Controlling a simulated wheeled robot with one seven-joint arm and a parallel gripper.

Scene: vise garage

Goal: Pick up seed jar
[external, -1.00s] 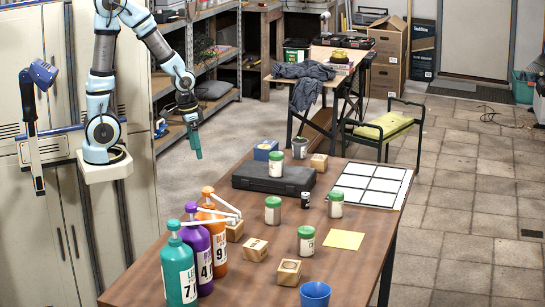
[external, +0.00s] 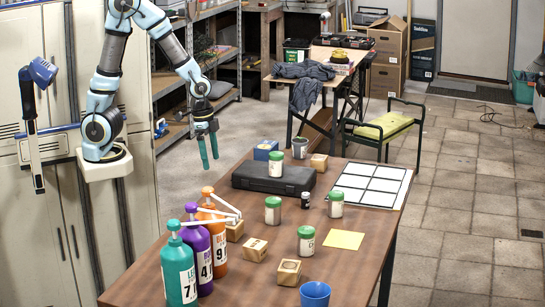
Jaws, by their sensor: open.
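Several white jars with green lids stand upright on the brown table (external: 350,270).
A black case (external: 255,178), white grid sheet (external: 370,184), yellow sheet (external: 344,240) and small black canister (external: 305,200) lie among the jars. Pump bottles (external: 178,270) stand at the front left. Wooden blocks (external: 288,272) and a blue cup (external: 315,294) are in front.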

